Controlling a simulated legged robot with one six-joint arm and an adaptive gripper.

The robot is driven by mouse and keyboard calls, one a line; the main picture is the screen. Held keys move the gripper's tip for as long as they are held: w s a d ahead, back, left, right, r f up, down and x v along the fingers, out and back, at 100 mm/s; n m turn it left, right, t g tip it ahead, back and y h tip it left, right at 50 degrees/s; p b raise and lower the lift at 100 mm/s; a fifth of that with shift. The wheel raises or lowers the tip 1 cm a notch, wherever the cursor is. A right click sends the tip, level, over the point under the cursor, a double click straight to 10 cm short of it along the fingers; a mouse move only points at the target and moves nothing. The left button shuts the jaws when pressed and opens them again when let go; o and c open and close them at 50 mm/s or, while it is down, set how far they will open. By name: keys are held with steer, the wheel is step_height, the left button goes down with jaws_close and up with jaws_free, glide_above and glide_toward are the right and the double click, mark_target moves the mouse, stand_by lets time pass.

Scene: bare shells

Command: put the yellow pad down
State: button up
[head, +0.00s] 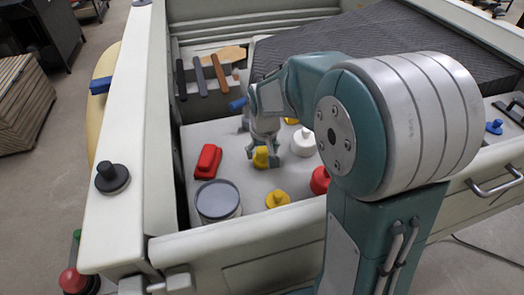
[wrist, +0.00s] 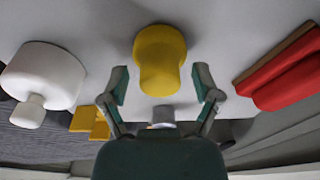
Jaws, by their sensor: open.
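A yellow pad (head: 261,157) with a rounded, knobbed shape is on the light grey bed floor, directly under my gripper (head: 265,145). In the wrist view the yellow pad (wrist: 159,50) lies between the two fingertips of my gripper (wrist: 162,84). The fingers are spread wide, with a visible gap on each side of the pad. The pad appears to rest on the surface. Part of it is hidden by the gripper in the head view.
Nearby on the floor are a red block (head: 207,161), a white knobbed piece (head: 303,142), a grey-lidded can (head: 218,202), another yellow piece (head: 277,199) and a red round piece (head: 320,181). Pale side walls (head: 125,140) enclose the bed. Bare floor lies between the pieces.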

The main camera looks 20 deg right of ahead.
mark_target(264, 162)
step_height(264, 162, up, 12)
steer(key=s, duration=0.2)
steer(key=s+r+t, duration=0.1)
steer(key=s+t, duration=0.2)
steer(key=s, duration=1.6)
steer(key=shift+t, duration=0.4)
